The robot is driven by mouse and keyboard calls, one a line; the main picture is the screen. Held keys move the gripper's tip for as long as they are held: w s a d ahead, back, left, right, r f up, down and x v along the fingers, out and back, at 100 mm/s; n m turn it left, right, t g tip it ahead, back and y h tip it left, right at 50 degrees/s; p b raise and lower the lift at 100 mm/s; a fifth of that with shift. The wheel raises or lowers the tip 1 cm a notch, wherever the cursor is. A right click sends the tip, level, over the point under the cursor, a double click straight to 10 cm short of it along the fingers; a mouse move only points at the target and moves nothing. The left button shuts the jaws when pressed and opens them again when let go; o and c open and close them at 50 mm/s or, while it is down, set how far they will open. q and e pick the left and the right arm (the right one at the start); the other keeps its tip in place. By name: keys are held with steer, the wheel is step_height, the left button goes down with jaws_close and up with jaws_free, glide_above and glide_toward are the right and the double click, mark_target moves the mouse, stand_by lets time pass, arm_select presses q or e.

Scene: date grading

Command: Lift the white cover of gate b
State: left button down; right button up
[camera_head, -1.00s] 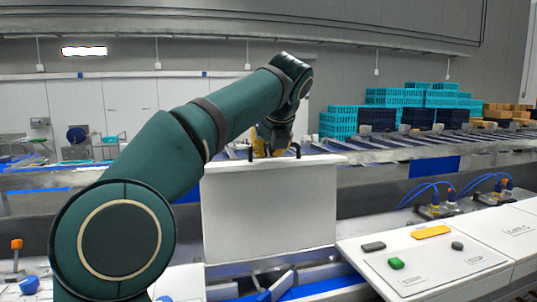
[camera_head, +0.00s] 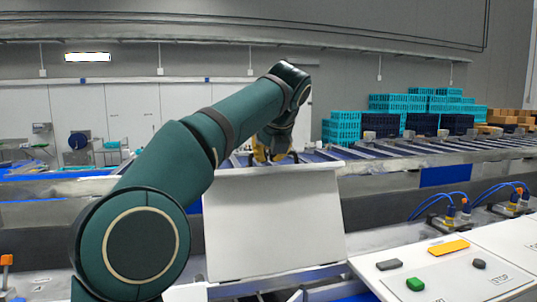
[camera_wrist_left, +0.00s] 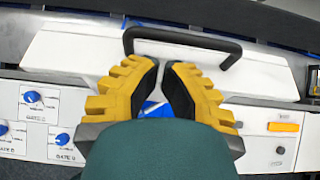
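The white cover (camera_head: 272,232) stands in the middle of the head view, its broad face toward me. It also fills the upper middle of the left wrist view (camera_wrist_left: 75,50). A black bar handle (camera_wrist_left: 182,35) sits on its top. My left gripper (camera_head: 272,150), with yellow fingers, is at the top edge between the handle's posts. In the left wrist view its fingertips (camera_wrist_left: 162,62) are nearly together beside the handle bar; I see no bar clamped between them. Whether they touch the handle is unclear. I cannot tell whether the cover is raised. My right gripper is out of view.
A panel (camera_head: 432,262) with green, orange and dark buttons is at the right. Several blue knobs (camera_wrist_left: 32,97) with small gate labels show at the left wrist view's left. Teal crates (camera_head: 342,128) stand at the back beyond the conveyor line.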

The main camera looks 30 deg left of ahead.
arm_select(q)
steer(key=v, duration=1.2)
